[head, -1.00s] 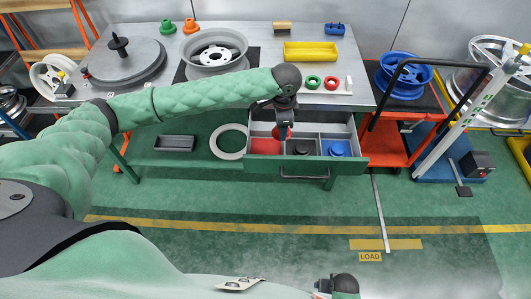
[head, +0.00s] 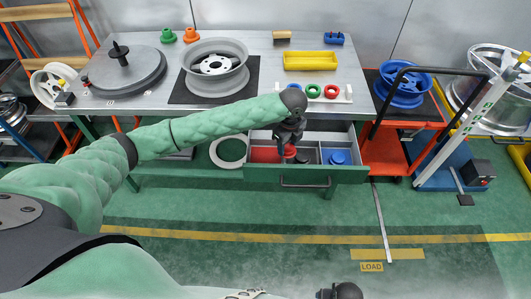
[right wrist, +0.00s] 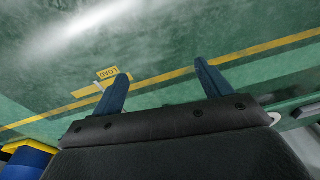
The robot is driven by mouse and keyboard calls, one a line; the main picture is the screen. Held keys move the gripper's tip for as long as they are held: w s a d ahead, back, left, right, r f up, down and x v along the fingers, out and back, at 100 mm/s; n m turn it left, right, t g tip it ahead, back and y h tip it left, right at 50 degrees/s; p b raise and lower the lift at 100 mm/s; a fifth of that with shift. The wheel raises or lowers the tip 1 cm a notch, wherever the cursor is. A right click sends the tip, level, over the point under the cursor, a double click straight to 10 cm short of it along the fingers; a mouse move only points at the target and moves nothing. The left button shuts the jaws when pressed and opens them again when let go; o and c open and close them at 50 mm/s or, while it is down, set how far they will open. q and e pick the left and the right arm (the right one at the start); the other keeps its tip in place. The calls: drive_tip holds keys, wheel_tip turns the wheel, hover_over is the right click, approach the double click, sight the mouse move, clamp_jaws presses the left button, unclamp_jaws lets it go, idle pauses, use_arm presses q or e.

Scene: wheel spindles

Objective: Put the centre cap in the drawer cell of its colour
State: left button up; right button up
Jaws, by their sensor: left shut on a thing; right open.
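The open drawer (head: 305,172) under the workbench has several cells. The left cell has a red floor (head: 262,155), the middle one holds a dark round piece (head: 303,157), and the right one holds a blue piece (head: 337,157). My left gripper (head: 289,146) points down into the drawer and is shut on a red centre cap (head: 290,151). The cap is at the right part of the red cell, close to the divider; I cannot tell whether it touches the floor. My right gripper is open and empty in the right wrist view (right wrist: 162,80), over the green floor.
The workbench holds a grey wheel (head: 216,68), a yellow tray (head: 311,60) and a rack (head: 340,98) with coloured rings. A white ring (head: 229,151) is left of the drawer. An orange trolley (head: 392,155) with a blue wheel stands right. The floor in front is clear.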

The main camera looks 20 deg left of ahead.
use_arm(q)
drive_tip(key=a+f, duration=0.1)
drive_tip(key=a, duration=0.1)
drive_tip(key=a+f+p, duration=0.1)
drive_tip(key=a+f, duration=0.1)
drive_tip(key=a, duration=0.1)
drive_tip(key=w+a+f+p, duration=0.1)
drive_tip(key=a+f, duration=0.1)
drive_tip(key=a, duration=0.1)
drive_tip(key=shift+a, duration=0.1)
drive_tip(key=shift+f+p, duration=1.1)
drive_tip(key=shift+f, duration=0.9)
use_arm(e)
drive_tip(key=s+d+f, duration=0.1)
drive_tip(key=f, duration=0.5)
drive_tip(key=s+d+f, duration=0.2)
drive_tip(key=f, duration=0.4)
drive_tip(key=shift+f, duration=0.4)
use_arm(q)
drive_tip(key=shift+f, duration=0.1)
drive_tip(key=o, duration=0.9)
drive_tip(key=shift+o, duration=0.2)
